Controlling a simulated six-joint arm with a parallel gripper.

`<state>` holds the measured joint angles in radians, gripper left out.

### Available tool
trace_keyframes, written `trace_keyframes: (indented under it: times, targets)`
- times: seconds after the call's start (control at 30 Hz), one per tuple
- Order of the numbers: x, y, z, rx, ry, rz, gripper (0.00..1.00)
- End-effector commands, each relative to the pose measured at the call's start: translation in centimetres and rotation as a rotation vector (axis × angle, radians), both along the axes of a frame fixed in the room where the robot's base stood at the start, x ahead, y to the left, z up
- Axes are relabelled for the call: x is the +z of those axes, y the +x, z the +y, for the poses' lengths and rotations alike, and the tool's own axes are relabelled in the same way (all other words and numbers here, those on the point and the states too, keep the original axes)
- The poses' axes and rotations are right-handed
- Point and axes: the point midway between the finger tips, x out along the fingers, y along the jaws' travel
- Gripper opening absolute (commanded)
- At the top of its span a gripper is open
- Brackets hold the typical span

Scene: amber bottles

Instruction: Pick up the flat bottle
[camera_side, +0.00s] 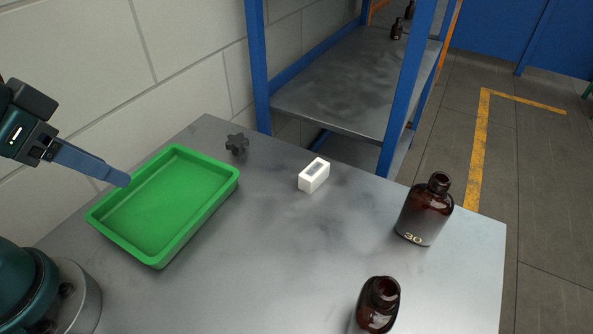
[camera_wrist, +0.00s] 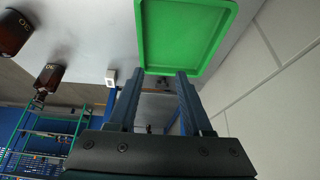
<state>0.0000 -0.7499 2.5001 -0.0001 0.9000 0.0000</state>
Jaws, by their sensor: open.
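Two dark amber bottles stand upright on the grey table. One (camera_side: 424,216), with a "30" mark and an open neck, is at the right; it also shows in the wrist view (camera_wrist: 48,77). The other (camera_side: 377,308) is at the front, cut off by the lower edge; it also shows in the wrist view (camera_wrist: 14,34). I cannot tell for certain which is the flat bottle. My gripper (camera_side: 123,180) is at the far left above the green tray, well away from both bottles. In the wrist view its two fingers (camera_wrist: 160,74) are apart with nothing between them.
The empty green tray (camera_side: 230,180) sits at the left. A small white block (camera_side: 314,176) and a black knob (camera_side: 237,143) lie near the back edge. A blue-framed shelf (camera_side: 345,82) stands behind the table. The table's middle is clear.

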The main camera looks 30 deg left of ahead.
Motion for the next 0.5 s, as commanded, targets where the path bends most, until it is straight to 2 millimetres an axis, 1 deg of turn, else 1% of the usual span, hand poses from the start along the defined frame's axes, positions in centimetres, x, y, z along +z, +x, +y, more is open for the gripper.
trace_keyframes:
  times: [0.03,0.07,0.1,0.4,0.5]
  targets:
    - [0.00,0.00,0.00,0.000,0.000,0.000,0.50]
    - [0.00,0.00,0.00,0.000,0.000,0.000,0.58]
    - [0.00,0.00,0.00,0.000,0.000,0.000,0.69]
    - [0.05,0.01,0.00,0.000,0.000,0.000,0.69]
    - [0.55,0.07,0.00,0.000,0.000,-0.002,0.69]
